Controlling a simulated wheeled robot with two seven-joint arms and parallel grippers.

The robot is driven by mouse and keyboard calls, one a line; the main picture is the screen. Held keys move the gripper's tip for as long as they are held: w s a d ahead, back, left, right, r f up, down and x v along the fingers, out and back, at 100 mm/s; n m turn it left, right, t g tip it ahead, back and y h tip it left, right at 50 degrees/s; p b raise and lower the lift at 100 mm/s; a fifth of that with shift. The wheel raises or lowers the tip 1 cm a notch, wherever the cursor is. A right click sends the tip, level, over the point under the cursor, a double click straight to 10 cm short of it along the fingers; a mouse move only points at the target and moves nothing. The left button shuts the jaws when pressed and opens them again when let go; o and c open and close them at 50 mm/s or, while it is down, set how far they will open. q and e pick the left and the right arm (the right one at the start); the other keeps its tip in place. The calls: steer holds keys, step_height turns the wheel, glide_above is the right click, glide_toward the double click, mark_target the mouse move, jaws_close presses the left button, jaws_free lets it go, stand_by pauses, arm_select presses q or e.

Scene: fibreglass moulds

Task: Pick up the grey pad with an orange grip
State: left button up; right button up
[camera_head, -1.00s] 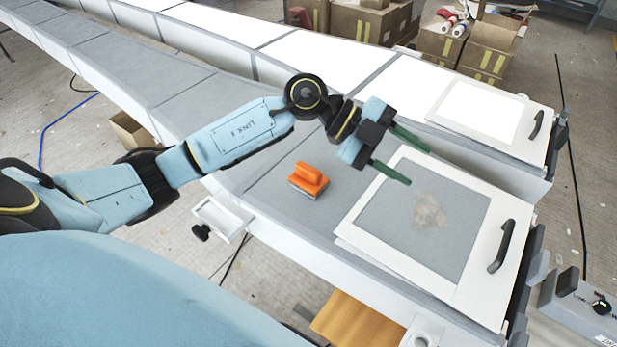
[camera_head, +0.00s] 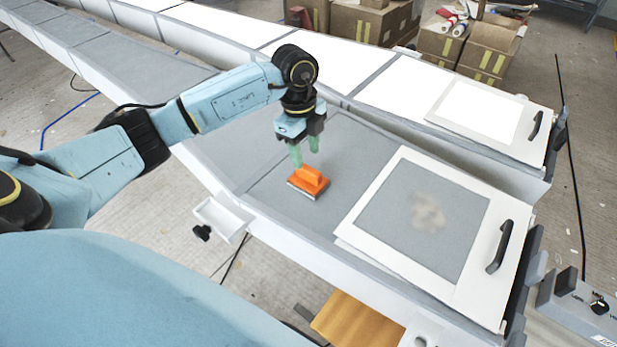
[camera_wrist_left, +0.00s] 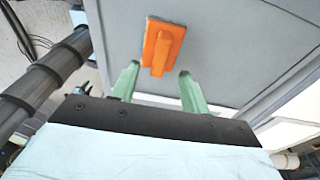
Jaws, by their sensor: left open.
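The grey pad with an orange grip (camera_head: 309,183) lies flat on the grey mould surface, left of the white framed panel. In the left wrist view the pad (camera_wrist_left: 163,46) shows its orange top, just beyond the fingertips and between their lines. My left gripper (camera_head: 305,158) points down above the pad, close to the orange grip. Its green fingers are apart with nothing between them, as the left wrist view shows (camera_wrist_left: 158,78). Whether a finger touches the grip cannot be told. My right gripper is not seen.
A white framed panel (camera_head: 375,262) with a black handle (camera_head: 499,247) lies right of the pad. A second framed panel (camera_head: 520,148) is behind it. A small open white drawer (camera_head: 221,219) juts out at the front left. Cardboard boxes (camera_head: 365,22) stand behind.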

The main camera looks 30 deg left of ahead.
mark_target(308, 168)
arm_select(q)
steer(key=shift+d+f+p, duration=0.2)
steer(key=shift+f+p, duration=0.05)
steer(key=shift+f, duration=1.25)
steer(key=shift+d+f+p, duration=0.2)
steer(key=shift+f, duration=1.3)
jaws_close()
